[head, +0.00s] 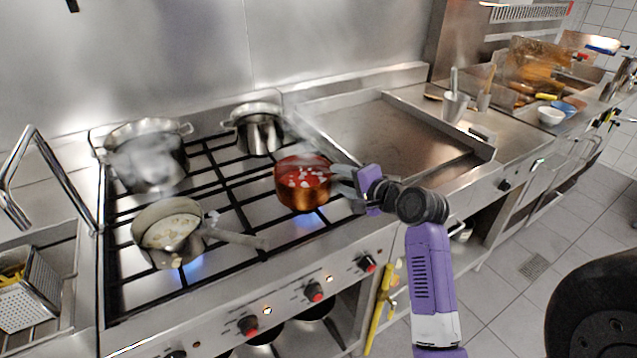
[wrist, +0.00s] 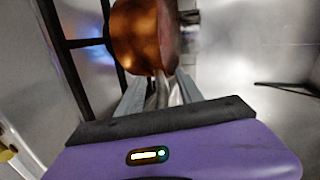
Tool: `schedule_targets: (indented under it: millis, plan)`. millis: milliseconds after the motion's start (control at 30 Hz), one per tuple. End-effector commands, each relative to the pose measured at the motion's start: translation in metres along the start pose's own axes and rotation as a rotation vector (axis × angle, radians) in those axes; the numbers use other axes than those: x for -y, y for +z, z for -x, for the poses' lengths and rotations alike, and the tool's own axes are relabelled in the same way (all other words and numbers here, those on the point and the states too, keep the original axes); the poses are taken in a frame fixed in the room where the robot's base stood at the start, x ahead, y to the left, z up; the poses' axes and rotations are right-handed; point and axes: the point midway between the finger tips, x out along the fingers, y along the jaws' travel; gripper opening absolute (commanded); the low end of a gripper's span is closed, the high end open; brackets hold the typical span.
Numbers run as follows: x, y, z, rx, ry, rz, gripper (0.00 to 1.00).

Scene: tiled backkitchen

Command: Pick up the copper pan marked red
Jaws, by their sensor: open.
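The copper pan (head: 303,196) stands upright on the front right burner of the stove. Its top shows red with pale pieces in it. It also shows in the wrist view (wrist: 137,38), close ahead of my fingers. My gripper (head: 346,181) is at the right side of the pan, at its handle. In the wrist view, the pan's handle (wrist: 161,92) lies between the two open fingers of my gripper (wrist: 158,95). The head view hides most of the handle behind the gripper. I cannot tell whether a finger touches it.
A pan with a long handle (head: 168,235) sits front left over a blue flame. Two steaming pots, one large (head: 150,175) and one smaller (head: 259,133), stand behind. A flat griddle (head: 400,135) with a raised rim lies to the right. A flame also burns under the copper pan.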

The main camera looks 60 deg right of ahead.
Motion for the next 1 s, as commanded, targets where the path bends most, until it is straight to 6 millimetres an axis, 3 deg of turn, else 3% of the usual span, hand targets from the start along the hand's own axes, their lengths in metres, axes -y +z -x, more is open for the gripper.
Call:
schedule_targets:
  millis: [300,500,533,1000]
  plan:
    - [0.0002,0.0002,-0.0055,-0.001,-0.001,0.001,0.42]
    - [0.0001,0.0002,-0.0053,-0.001,-0.001,0.001,0.02]
    - [0.0000,0.0002,-0.0053,-0.001,-0.001,0.001,0.00]
    - [-0.0003,0.0002,-0.0051,0.000,0.000,0.001,0.00]
